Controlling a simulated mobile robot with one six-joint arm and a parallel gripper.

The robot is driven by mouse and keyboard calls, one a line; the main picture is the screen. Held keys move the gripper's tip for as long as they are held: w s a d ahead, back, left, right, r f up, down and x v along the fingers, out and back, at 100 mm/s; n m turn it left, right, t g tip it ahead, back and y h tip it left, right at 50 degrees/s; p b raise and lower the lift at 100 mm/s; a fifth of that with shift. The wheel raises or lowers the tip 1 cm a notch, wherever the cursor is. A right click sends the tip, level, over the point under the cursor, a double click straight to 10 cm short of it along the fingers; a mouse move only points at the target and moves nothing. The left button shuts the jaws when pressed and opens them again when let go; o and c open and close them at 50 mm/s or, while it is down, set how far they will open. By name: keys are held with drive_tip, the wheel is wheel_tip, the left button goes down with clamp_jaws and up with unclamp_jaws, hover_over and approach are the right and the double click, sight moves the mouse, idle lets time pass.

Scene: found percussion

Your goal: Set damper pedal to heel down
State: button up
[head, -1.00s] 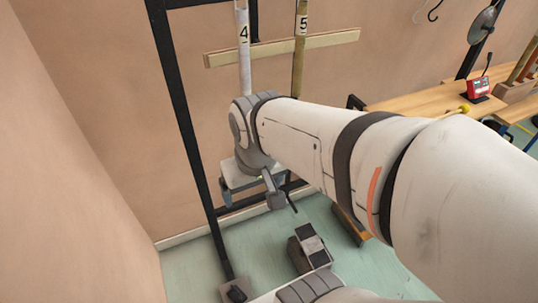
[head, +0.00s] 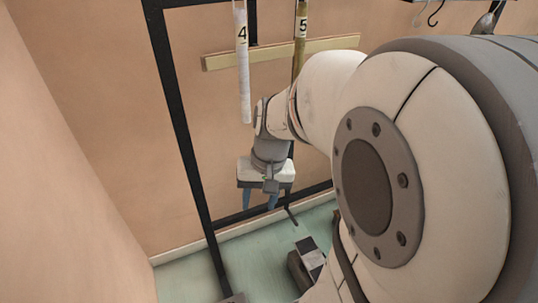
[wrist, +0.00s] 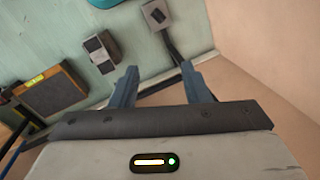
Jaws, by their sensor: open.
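The damper pedal, apparently the dark block with a light grey plate (head: 313,258), sits on the green floor at the lower middle of the head view, partly hidden by my arm. In the wrist view the pedal (wrist: 100,50) lies left of and beyond my fingers, with grey and black parts on top. I cannot tell which end is down. My gripper (head: 260,200) points downward above and to the left of the pedal in the head view. Its two blue fingers are apart and empty, and they also show in the wrist view (wrist: 158,70). Nothing touches the pedal.
A black upright frame (head: 185,130) stands by the wall, with tubes marked 4 (head: 242,70) and 5 (head: 301,40) and a wooden crossbar (head: 225,62). Its foot (wrist: 157,15) shows in the wrist view. A brown box (wrist: 50,90) is at left there.

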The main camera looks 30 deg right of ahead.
drive_tip(key=w+d+f+m+y+b, duration=0.1)
drive_tip(key=d+f+m+y+b, duration=0.1)
drive_tip(key=f, duration=0.4)
drive_tip(key=w+d+f+m+y+b, duration=0.1)
drive_tip(key=w+d+f+m+b, duration=0.1)
drive_tip(key=d+f, duration=0.3)
drive_tip(key=w+d+f+m+y+b, duration=0.2)
drive_tip(key=d+f+m+b, duration=0.2)
drive_tip(key=f, duration=0.4)
drive_tip(key=shift+d+f+y, duration=0.15)
drive_tip(key=shift+f+y, duration=0.15)
clamp_jaws()
drive_tip(key=s+d+f+m+t+b, duration=0.4)
drive_tip(key=d+f, duration=0.3)
drive_tip(key=f, duration=0.5)
drive_tip(key=s+d+f+m+t+b, duration=0.1)
drive_tip(key=d+f+m+t+b, duration=0.4)
drive_tip(key=f, duration=0.8)
drive_tip(key=s+d+f+m+t+b, duration=0.3)
drive_tip(key=d+f+m+b, duration=0.4)
drive_tip(key=f, duration=0.5)
drive_tip(key=s+d+f+m+t+h+b, duration=0.2)
drive_tip(key=s+f+m+h, duration=0.2)
drive_tip(key=f, duration=0.6)
drive_tip(key=s+d+f+m+t+h+b, duration=0.1)
drive_tip(key=s+f+m+h, duration=0.3)
drive_tip(key=f, duration=0.5)
drive_tip(key=shift+s+d+f+t+b, duration=0.4)
drive_tip(key=shift+s+d+t, duration=0.1)
drive_tip(key=shift+s, duration=0.7)
